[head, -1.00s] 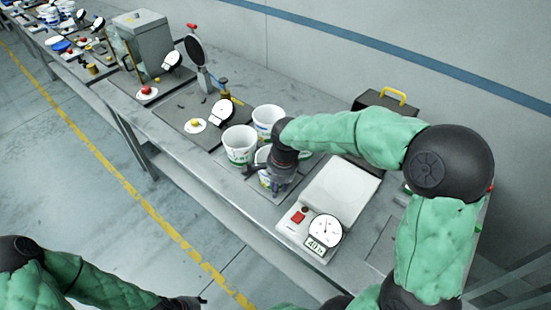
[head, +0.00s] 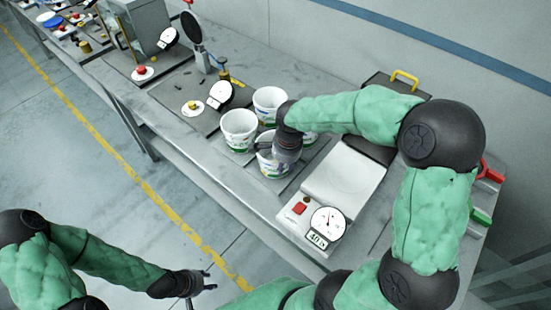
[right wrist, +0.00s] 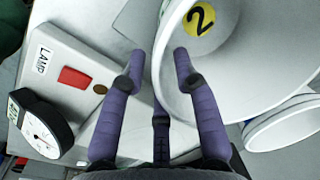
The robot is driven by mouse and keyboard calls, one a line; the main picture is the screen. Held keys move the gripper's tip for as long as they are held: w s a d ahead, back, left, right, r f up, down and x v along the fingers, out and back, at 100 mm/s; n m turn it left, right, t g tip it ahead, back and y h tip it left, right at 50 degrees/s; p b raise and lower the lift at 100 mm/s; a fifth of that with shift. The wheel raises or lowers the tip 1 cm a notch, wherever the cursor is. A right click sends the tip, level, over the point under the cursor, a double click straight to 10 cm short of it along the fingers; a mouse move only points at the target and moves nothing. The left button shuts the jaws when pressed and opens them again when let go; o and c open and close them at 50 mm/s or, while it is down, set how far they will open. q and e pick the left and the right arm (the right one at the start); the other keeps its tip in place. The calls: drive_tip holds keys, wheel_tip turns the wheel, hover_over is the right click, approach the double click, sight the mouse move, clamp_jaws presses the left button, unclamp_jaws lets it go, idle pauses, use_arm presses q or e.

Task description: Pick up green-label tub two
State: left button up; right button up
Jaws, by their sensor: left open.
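Several white tubs stand in a cluster on the bench. The front tub (head: 273,166), with a green patch low on its side, is right below my right gripper (head: 281,156). In the right wrist view a white tub (right wrist: 262,62) shows a yellow disc marked 2 inside it. There my right gripper (right wrist: 156,58) is open, one finger outside the rim and one over the tub's inside; I cannot tell whether they touch the wall. My left gripper (head: 205,281) is open and empty, off the bench front. The tub's label is mostly hidden.
Left of the front tub is another tub (head: 238,131), and behind it a third (head: 270,104). A scale (head: 344,174) with a dial stands right of the tubs. A dark case (head: 397,88) with a yellow handle is behind the scale.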

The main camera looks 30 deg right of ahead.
drive_tip(key=f, duration=0.3)
drive_tip(key=shift+w+d+f+b, duration=0.15)
drive_tip(key=shift+w+f+b, duration=0.15)
drive_tip(key=shift+f+b, duration=0.1)
drive_tip(key=shift+c, duration=0.3)
clamp_jaws()
drive_tip(key=shift+r, duration=0.1)
